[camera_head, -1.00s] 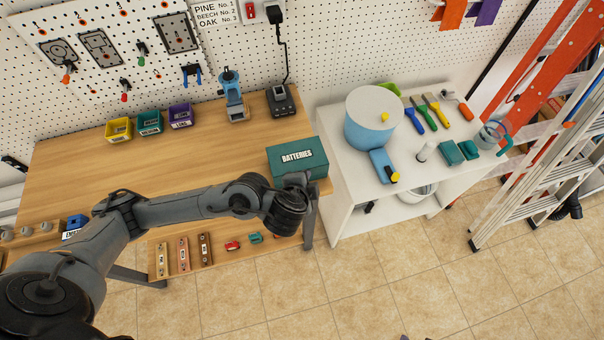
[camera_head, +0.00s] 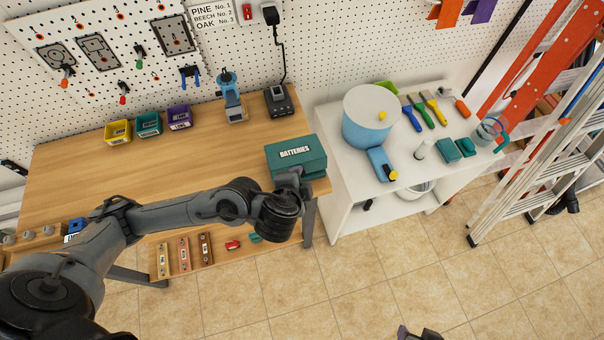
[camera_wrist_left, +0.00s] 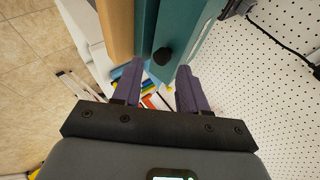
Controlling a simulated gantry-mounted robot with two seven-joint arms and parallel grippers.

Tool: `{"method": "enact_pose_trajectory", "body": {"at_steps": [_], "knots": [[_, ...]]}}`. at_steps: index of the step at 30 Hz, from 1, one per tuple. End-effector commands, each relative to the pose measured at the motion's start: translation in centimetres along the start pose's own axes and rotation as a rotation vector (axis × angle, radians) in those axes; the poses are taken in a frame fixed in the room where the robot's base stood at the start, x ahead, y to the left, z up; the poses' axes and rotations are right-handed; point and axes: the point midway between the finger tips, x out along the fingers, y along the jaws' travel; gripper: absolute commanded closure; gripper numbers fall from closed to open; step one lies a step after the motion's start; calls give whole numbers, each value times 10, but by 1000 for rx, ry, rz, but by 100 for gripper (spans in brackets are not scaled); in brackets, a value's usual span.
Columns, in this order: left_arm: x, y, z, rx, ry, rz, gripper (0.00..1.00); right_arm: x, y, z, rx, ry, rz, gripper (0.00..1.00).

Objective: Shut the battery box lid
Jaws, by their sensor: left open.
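The teal battery box (camera_head: 312,170) with its "BATTERIES" label stands at the right front corner of the wooden bench. Its labelled lid (camera_head: 308,146) lies above a darker front band; whether it is fully down I cannot tell. In the head view my wrist hides the box's lower front. A dark tip of my right gripper (camera_head: 420,334) shows at the bottom edge.
The wooden bench (camera_head: 200,150) is clear left of the box. A charger (camera_head: 279,100) and a blue tool (camera_head: 232,97) stand behind it. Tiled floor lies in front.

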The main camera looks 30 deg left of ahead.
Motion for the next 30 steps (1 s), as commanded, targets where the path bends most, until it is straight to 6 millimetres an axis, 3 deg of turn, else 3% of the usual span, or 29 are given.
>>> {"method": "enact_pose_trajectory", "body": {"at_steps": [6,12,25,26,30], "knots": [[-42,3,-3,-2,11,8,57,-9,1,-1,-2,-4,2,49],[-66,5,-4,-1,15,10,57,-11,2,-2,-7,-5,6,49],[-75,6,-4,-1,16,10,57,-11,2,-1,-7,-6,7,49],[-75,6,-4,-1,16,10,59,-11,2,-1,-7,-6,6,49],[-75,6,-4,-24,20,13,80,-11,2,-2,-5,-6,5,49]]}}
